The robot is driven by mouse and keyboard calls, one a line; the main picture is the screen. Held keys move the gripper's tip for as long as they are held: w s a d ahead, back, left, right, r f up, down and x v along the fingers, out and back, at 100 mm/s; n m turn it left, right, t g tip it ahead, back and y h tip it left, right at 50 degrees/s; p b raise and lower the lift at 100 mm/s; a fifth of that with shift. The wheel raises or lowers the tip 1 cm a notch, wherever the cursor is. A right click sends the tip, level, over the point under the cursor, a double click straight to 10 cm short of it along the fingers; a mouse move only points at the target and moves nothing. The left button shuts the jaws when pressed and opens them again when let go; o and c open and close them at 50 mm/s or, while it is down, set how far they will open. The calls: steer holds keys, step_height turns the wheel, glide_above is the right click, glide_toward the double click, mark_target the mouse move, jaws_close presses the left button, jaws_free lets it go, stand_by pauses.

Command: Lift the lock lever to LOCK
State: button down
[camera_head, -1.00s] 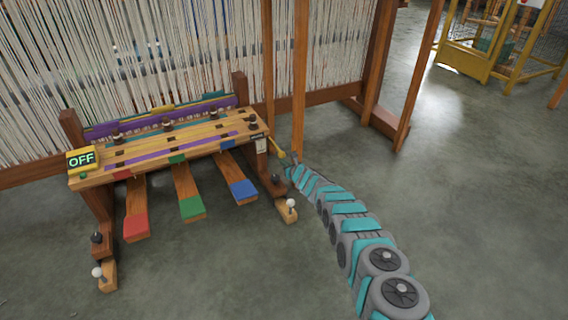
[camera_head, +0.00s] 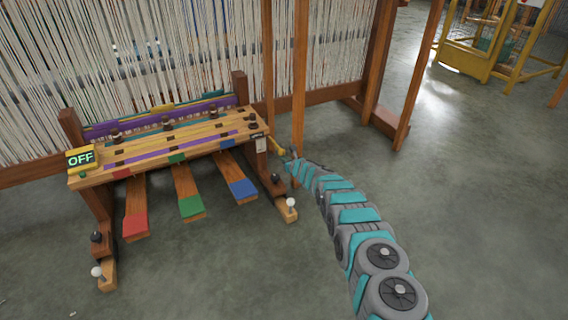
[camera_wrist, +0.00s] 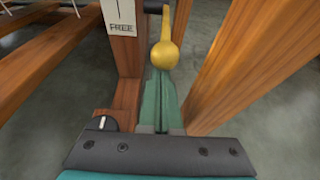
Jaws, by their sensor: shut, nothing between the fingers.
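The lock lever (camera_wrist: 165,52) is yellow with a rounded knob end and hangs from a dark pivot beside a white label plate (camera_wrist: 121,14) that reads FREE at its lower end. In the head view the lever (camera_head: 277,147) shows small at the right end of the wooden bench. My gripper (camera_wrist: 161,82) is shut and empty, its teal fingers just below the knob in the wrist view. I cannot tell whether they touch it. In the head view my gripper (camera_head: 292,158) is small and lies just right of the lever.
A wooden post (camera_wrist: 243,60) stands close on the right of my gripper, and the bench leg (camera_wrist: 127,75) on the left. The bench has red, green and blue pedals (camera_head: 191,207) and a sign (camera_head: 81,158) reading OFF. Open floor lies to the right.

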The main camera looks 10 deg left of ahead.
mark_target(282, 152)
steer(key=shift+r+g, duration=0.4)
steer(key=shift+r, duration=1.35)
steer(key=shift+w+a+r+p, duration=0.1)
steer(key=shift+w+r+p, duration=0.15)
steer(key=shift+r, duration=0.45)
steer(key=shift+w+a+r+p, duration=0.15)
steer(key=shift+r+p, duration=0.2)
steer(key=shift+r, duration=0.3)
steer(key=shift+w+a+r+p, duration=0.15)
steer(key=shift+r+p, duration=0.15)
steer(key=shift+r, duration=0.4)
steer(key=shift+f, duration=0.1)
